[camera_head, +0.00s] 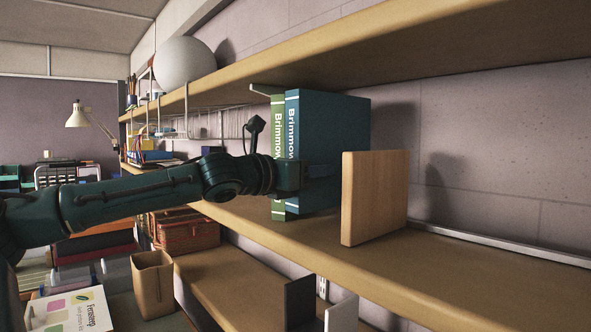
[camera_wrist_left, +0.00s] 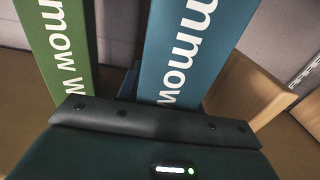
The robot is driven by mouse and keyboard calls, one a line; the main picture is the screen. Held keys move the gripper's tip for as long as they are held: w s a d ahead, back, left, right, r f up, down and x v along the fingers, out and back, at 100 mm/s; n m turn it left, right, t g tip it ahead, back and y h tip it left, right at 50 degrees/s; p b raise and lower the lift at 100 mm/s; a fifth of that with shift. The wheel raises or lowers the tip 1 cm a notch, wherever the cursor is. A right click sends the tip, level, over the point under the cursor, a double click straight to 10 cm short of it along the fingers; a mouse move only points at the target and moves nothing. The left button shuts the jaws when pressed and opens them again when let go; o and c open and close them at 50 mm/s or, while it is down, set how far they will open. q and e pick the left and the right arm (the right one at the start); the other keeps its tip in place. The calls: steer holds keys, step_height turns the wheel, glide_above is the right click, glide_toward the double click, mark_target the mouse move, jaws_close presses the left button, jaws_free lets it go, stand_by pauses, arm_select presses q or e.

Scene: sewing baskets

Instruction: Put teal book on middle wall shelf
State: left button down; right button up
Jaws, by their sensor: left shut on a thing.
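The teal book (camera_head: 335,135) stands upright on or just above the middle wall shelf (camera_head: 455,275), spine facing out; I cannot tell whether its base touches. A green book (camera_head: 278,155) stands upright close on its left. My left gripper (camera_head: 300,176) is shut on the lower part of the teal book's spine, its fingertips mostly hidden. In the left wrist view, the teal book (camera_wrist_left: 185,50) rises straight ahead of the gripper, with the green book (camera_wrist_left: 62,45) to its left. My right gripper is not in view.
A wooden panel (camera_head: 375,197) stands upright on the shelf just right of the teal book. The upper shelf (camera_head: 400,45) hangs overhead, with a wire rack (camera_head: 205,122) below it at left. The middle shelf is clear at the right. A tan bin (camera_head: 152,285) stands lower left.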

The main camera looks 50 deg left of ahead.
mark_target(317, 188)
arm_select(q)
steer(key=shift+w+d+r, duration=0.1)
steer(key=shift+w+r, duration=0.15)
steer(key=shift+w, duration=0.35)
step_height(317, 188, down, 3)
steer(key=shift+r+b, duration=0.1)
steer(key=shift+b, duration=0.6)
steer(key=shift+f, duration=0.3)
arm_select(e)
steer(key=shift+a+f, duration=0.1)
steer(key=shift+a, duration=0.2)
arm_select(q)
steer(key=shift+f, duration=0.15)
steer(key=c, duration=1.3)
jaws_free()
steer(key=shift+f, duration=0.3)
steer(key=o, duration=0.4)
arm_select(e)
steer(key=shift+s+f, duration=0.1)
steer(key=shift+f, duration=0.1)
